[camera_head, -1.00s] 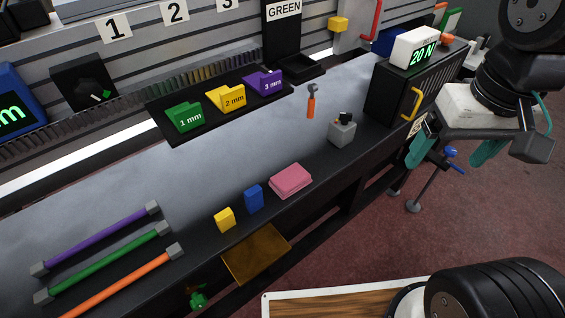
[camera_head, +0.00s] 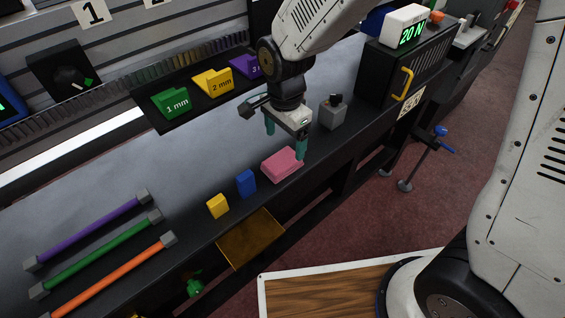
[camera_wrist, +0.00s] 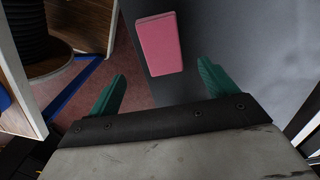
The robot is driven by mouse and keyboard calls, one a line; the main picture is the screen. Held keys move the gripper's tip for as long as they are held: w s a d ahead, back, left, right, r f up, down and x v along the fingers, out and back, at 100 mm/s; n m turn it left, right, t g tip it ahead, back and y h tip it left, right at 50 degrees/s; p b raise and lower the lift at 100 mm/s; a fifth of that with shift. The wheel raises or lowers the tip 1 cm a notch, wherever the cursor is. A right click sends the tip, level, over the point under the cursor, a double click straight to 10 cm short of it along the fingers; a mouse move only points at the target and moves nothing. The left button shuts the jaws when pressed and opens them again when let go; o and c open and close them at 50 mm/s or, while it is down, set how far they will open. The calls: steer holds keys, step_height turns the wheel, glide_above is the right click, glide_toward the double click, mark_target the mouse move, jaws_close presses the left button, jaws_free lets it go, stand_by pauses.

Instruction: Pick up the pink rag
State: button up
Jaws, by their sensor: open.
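The pink rag (camera_head: 281,164) is a folded block lying on the dark front border of the table, right of the blue block. In the wrist view the pink rag (camera_wrist: 159,44) lies ahead of and between the fingertips, a little beyond them. My gripper (camera_head: 286,143) is open and empty, with green fingers pointing down, above and just behind the rag in the head view. My gripper also shows in the wrist view (camera_wrist: 163,80), its two fingers spread wide. I see no contact with the rag.
A blue block (camera_head: 246,183) and a yellow block (camera_head: 217,206) stand left of the rag. A grey box (camera_head: 333,115) with a black knob stands to the right. Purple, green and orange bars (camera_head: 100,255) lie at the left. The table's front edge runs close to the rag.

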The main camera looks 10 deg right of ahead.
mark_target(282, 160)
steer(key=f, duration=0.7)
steer(key=shift+a+f, duration=0.15)
steer(key=shift+a, duration=0.15)
steer(key=c, duration=1.1)
